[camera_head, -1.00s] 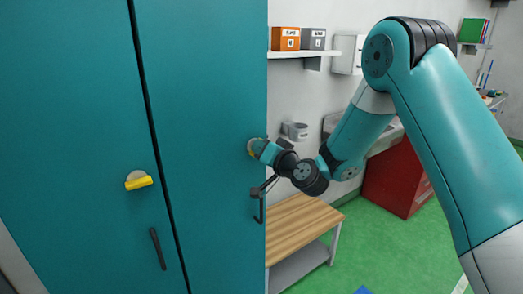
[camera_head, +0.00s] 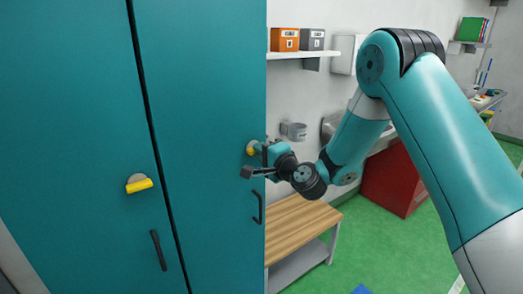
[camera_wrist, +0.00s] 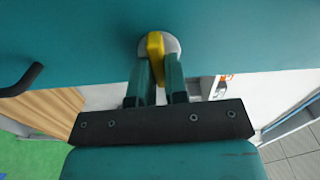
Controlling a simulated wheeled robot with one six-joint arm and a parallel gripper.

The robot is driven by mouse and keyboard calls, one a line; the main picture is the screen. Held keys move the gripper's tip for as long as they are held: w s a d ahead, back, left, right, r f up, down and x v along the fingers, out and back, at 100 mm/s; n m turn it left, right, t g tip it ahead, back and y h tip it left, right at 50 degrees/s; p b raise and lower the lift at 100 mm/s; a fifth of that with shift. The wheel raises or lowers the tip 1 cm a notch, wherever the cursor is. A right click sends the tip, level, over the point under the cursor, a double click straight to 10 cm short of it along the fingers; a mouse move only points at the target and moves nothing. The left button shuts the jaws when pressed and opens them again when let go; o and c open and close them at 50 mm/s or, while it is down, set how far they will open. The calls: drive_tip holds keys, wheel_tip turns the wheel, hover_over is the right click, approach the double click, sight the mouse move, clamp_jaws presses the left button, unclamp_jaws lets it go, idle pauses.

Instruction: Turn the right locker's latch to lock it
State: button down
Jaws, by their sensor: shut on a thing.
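The right locker's latch (camera_head: 251,149) is a yellow bar on a round grey plate, near the right edge of the right teal door (camera_head: 212,110). In the wrist view the yellow latch (camera_wrist: 155,48) sits between my two teal fingers. My gripper (camera_head: 259,150) is shut on it, with its fingers on either side of the bar; it also shows in the wrist view (camera_wrist: 158,74). Part of the latch is hidden by the fingers. The left locker's yellow latch (camera_head: 140,184) lies nearly level, slightly tilted, on its grey plate.
A dark door handle (camera_head: 258,207) is below my gripper; the left door has another (camera_head: 158,250). A wooden bench (camera_head: 300,228) stands right of the lockers. A shelf (camera_head: 305,54) with boxes and a cup holder (camera_head: 294,130) are on the wall behind. Green floor lies open at right.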

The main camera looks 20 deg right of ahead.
drive_tip(key=shift+m, duration=0.5)
drive_tip(key=c, duration=1.1)
unclamp_jaws()
drive_tip(key=shift+d, duration=0.1)
drive_tip(key=shift+c, duration=0.2)
drive_tip(key=b+v, duration=1.7)
drive_tip(key=b, duration=0.2)
drive_tip(key=shift+s, duration=0.15)
